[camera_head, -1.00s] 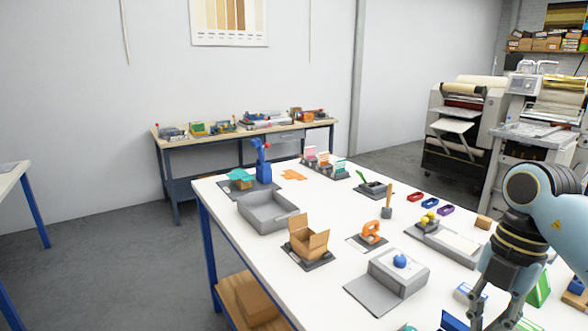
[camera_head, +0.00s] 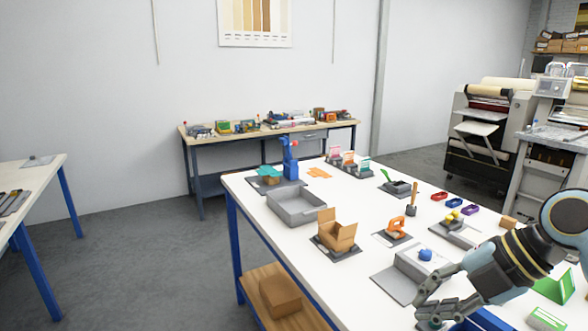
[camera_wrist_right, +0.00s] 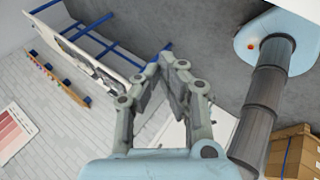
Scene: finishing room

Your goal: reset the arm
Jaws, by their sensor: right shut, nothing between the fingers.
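My right gripper (camera_head: 432,310) is at the lower right of the head view, in front of the grey block with a blue ball (camera_head: 425,255) and above the near part of the white table. Its fingers are shut with nothing between them. In the right wrist view the fingertips (camera_wrist_right: 168,62) come together, with floor and a blue-framed table behind them. My right arm comes in from the right edge and hides part of the table top. My left gripper is not in view.
The white table (camera_head: 325,240) holds a grey tray (camera_head: 297,222), an open cardboard box (camera_head: 338,236), an orange tool (camera_head: 396,228) and a green item (camera_head: 556,288). A second workbench (camera_head: 270,132) stands at the wall. Grey floor (camera_head: 150,260) is free at left.

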